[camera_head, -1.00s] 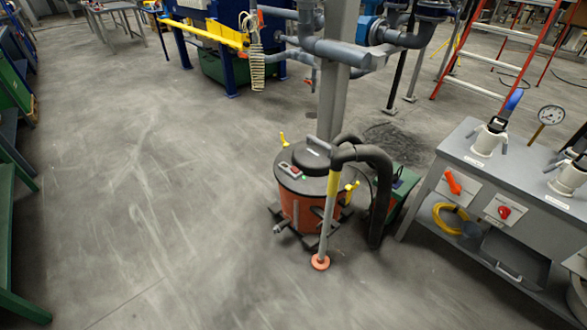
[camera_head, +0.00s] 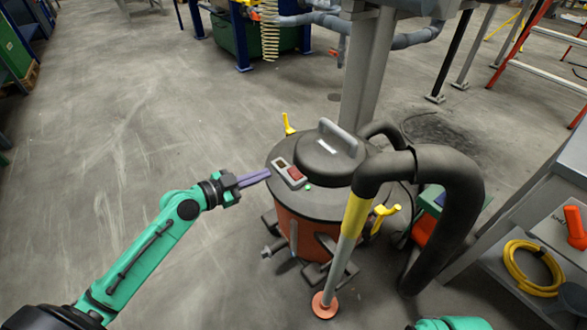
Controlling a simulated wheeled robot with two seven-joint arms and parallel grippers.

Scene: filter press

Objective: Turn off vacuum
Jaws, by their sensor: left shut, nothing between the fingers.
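The vacuum (camera_head: 310,225) is an orange drum with a dark lid and a grey handle, standing on the floor right of centre. On its lid is a small switch panel (camera_head: 287,172) with a red rocker and a dark part; a small green light (camera_head: 308,187) shows beside it. My left gripper (camera_head: 268,174) is shut and empty, its purple fingers pointing right at the lid's left edge, close to the panel. I cannot tell whether the fingertips touch it. Only a green bit of my right arm shows at the bottom edge; its gripper is out of view.
A thick black hose (camera_head: 455,190) and a wand with a yellow section (camera_head: 355,217) stand at the vacuum's right front. A grey post (camera_head: 368,80) rises behind it. A grey bench (camera_head: 535,205) with a yellow coil (camera_head: 517,270) is at right. The left floor is clear.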

